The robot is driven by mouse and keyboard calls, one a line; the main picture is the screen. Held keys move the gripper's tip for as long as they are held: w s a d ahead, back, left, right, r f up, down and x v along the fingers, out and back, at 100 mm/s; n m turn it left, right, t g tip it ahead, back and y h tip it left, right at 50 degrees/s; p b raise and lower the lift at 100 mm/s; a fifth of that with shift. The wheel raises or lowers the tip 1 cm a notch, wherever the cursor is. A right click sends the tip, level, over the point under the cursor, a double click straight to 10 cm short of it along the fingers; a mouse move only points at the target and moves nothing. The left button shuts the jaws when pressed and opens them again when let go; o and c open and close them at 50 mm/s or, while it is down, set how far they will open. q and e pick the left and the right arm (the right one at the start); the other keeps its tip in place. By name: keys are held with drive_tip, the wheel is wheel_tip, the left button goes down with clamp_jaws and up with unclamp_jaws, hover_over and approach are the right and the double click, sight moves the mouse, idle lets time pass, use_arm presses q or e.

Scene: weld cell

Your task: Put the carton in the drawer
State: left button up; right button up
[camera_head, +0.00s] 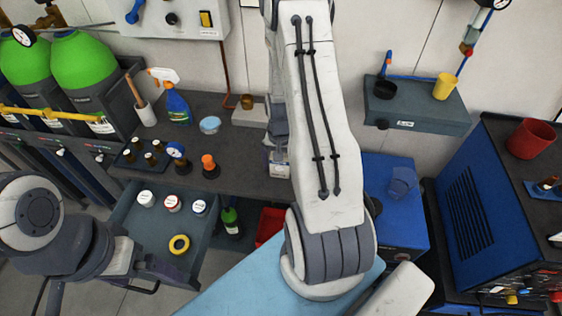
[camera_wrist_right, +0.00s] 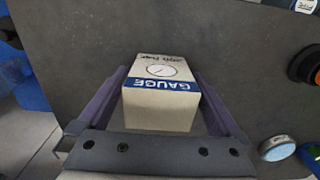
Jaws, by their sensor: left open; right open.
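The carton (camera_wrist_right: 160,105), a tan box with a blue GAUGE label, stands on the dark bench top. In the head view the carton (camera_head: 279,170) is partly hidden by my right arm. My right gripper (camera_wrist_right: 160,76) is open, with its fingers on either side of the carton; I cannot tell whether they touch it. In the head view this gripper is mostly hidden behind the arm. The drawer (camera_head: 128,212) is pulled out under the bench, left of the carton. My left gripper (camera_head: 160,270) is low at the left, near the drawer's front, small and partly obscured.
The drawer holds several lidded jars (camera_head: 172,203) and a yellow tape ring (camera_head: 179,244), with bare floor between them. A spray bottle (camera_head: 177,105), a blue-lidded tub (camera_head: 210,125) and an orange-topped item (camera_head: 208,162) stand on the bench. A green bottle (camera_head: 230,222) is right of the drawer.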

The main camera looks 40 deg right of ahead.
drive_tip(key=shift+f, duration=0.35)
drive_tip(key=shift+c, duration=0.3)
clamp_jaws()
